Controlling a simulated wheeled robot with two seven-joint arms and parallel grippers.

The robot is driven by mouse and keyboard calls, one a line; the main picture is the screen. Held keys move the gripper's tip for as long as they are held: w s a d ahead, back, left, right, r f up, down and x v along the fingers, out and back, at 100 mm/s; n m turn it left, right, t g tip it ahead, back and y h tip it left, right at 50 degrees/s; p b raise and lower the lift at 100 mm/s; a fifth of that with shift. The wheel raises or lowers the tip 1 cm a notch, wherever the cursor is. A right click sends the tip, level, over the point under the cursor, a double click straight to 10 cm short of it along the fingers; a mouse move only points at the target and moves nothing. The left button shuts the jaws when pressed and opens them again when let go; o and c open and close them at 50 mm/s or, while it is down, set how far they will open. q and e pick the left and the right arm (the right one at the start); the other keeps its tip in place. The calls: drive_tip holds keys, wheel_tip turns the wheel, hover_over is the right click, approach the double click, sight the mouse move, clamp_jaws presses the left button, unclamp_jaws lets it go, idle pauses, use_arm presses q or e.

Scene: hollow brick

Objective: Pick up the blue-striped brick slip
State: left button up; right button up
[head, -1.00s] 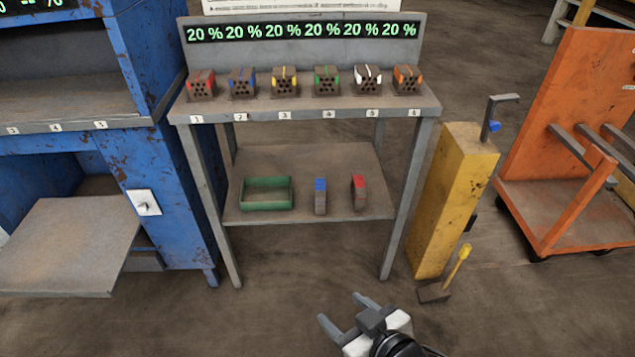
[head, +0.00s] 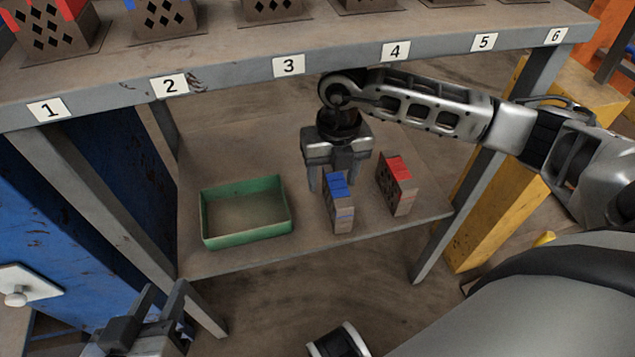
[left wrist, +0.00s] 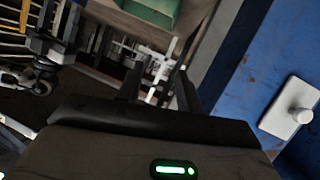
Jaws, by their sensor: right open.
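The blue-striped brick slip (head: 340,210) stands upright on the lower shelf (head: 300,255), with blue stripes on its top. My right gripper (head: 337,184) points down at the slip's upper back end. Its fingers are apart, and the slip's blue top shows between and in front of them; I cannot tell if they touch it. My left gripper (head: 163,292) is low at the bottom left, away from the shelf items. Its two fingers also show apart and empty in the left wrist view (left wrist: 158,82).
A red-striped brick slip (head: 402,190) stands just right of the blue one. A green tray (head: 245,240), empty, sits to the left. The upper shelf's front edge (head: 230,82), with numbered labels, hangs above. Table legs stand at both sides.

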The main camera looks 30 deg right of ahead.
sight(338, 184)
drive_tip(key=shift+w+d+f+h, duration=0.3)
drive_tip(key=shift+w+d, duration=0.1)
drive_tip(key=shift+d, duration=0.25)
drive_tip(key=shift+d+f, duration=0.1)
drive_tip(key=shift+f, duration=0.25)
drive_tip(key=shift+s+f+b, duration=0.1)
drive_tip(key=shift+f+b, duration=0.4)
drive_tip(key=shift+f, duration=0.2)
drive_tip(key=f, duration=0.1)
drive_tip(key=f+b, duration=0.1)
drive_tip(key=f, duration=0.2)
drive_tip(key=shift+w+d+f+b, duration=0.2)
drive_tip(key=shift+d+f+b, duration=0.05)
drive_tip(key=shift+d+b, duration=0.15)
drive_tip(key=shift+a+f, duration=0.1)
use_arm(q)
drive_tip(key=shift+w+d+r+t+h, duration=0.2)
drive_tip(key=shift+d+r+t+h, duration=0.2)
drive_tip(key=shift+r+t+h, duration=0.25)
use_arm(e)
drive_tip(key=shift+w, duration=0.1)
drive_tip(key=c, duration=1.1)
